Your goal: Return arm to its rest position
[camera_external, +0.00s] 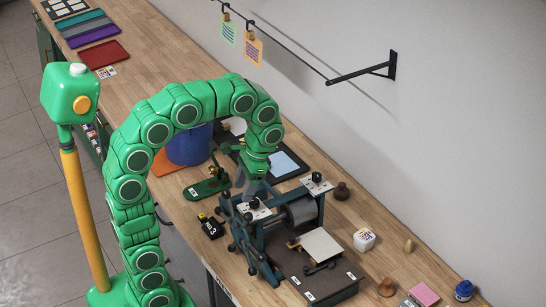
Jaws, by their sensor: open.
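My green arm arches up from the lower left and bends down to the right over the bench. My gripper (253,192) is at its end, small and grey in this view, pointing down. It is open, and I see nothing held in it. It is just behind and above the small press (298,213) with its roller and dark bed, close to the press's near-left top knob. The picture does not show clearly whether the fingers touch anything. The fingertips are partly lost against the dark press.
The wooden bench (130,75) runs along the wall. A green stapler-like tool (207,188), a blue container (190,147) and a dark tray (290,170) lie near my gripper. A wall bracket (375,70) and rail with hanging cards are above.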

